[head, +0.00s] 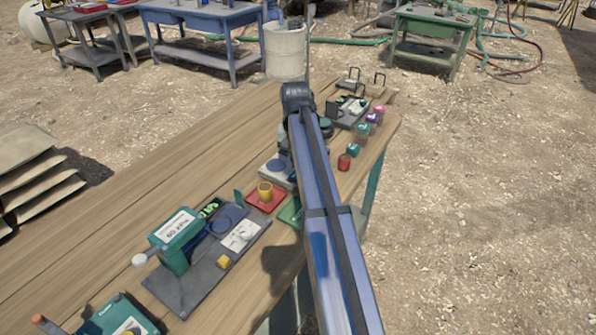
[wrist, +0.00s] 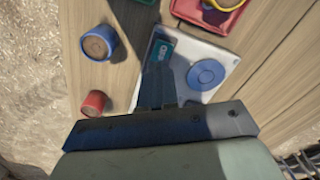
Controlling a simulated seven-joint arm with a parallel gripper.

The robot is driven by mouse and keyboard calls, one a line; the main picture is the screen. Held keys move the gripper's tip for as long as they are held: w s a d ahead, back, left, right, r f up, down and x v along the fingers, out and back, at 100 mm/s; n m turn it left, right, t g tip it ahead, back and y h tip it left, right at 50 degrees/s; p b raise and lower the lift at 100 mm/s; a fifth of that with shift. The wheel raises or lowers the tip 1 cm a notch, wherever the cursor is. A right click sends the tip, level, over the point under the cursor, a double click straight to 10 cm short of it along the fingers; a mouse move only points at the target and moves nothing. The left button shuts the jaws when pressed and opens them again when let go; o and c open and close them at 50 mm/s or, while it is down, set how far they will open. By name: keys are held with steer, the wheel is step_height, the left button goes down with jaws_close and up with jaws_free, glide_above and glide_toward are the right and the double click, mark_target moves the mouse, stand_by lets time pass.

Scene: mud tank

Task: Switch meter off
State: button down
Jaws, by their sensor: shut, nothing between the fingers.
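No device is clearly marked as the meter. A white instrument (wrist: 222,62) with a teal display (wrist: 160,52) and a round blue disc (wrist: 207,74) lies below my gripper in the wrist view; part of it shows in the head view (head: 272,165), left of my arm. Other candidates in the head view are a green boxed device (head: 178,240) on a dark base with a lit display (head: 210,208), and a dark stand device (head: 347,113) near the far end. My gripper (wrist: 157,88) is shut and empty, beside the teal display; contact cannot be told. In the head view my arm hides it.
A red tray (head: 257,202) with a yellow cup (head: 265,190) sits left of my arm. A blue-sided pot (wrist: 99,43) and a red pot (wrist: 93,103) stand left of the instrument. Small coloured jars (head: 354,150) line the right edge. The bench's left side (head: 150,165) is clear.

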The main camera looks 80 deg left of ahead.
step_height(320, 180, up, 5)
steer(key=shift+f, duration=0.15)
stand_by(0.5)
stand_by(0.3)
